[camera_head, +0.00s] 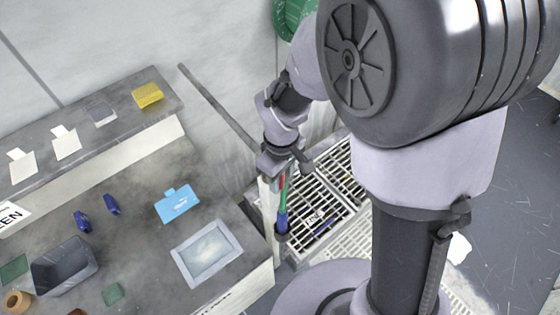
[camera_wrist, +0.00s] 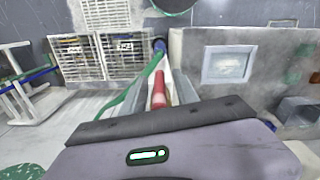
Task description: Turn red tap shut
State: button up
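The red tap handle (camera_wrist: 158,88) shows in the wrist view as a short red bar between the two grey fingers of my gripper (camera_wrist: 160,82). The fingers stand apart, with a pale strip between the red bar and the right finger; whether they touch it is hard to see. In the head view my gripper (camera_head: 282,165) is at the top of a pale post (camera_head: 268,205) by the bench corner. Only a sliver of red (camera_head: 283,181) shows under it there. A green strip and a blue part (camera_head: 282,222) are just below.
A grey bench (camera_head: 140,225) left of the post carries a framed tray (camera_head: 206,253), a blue card (camera_head: 177,203) and a dark bin (camera_head: 64,265). Floor grates (camera_head: 325,200) lie right of the post. A long grey bar (camera_head: 215,105) leans near the wall.

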jog(key=shift+f, duration=0.35)
grip_shut()
dwell(1.2)
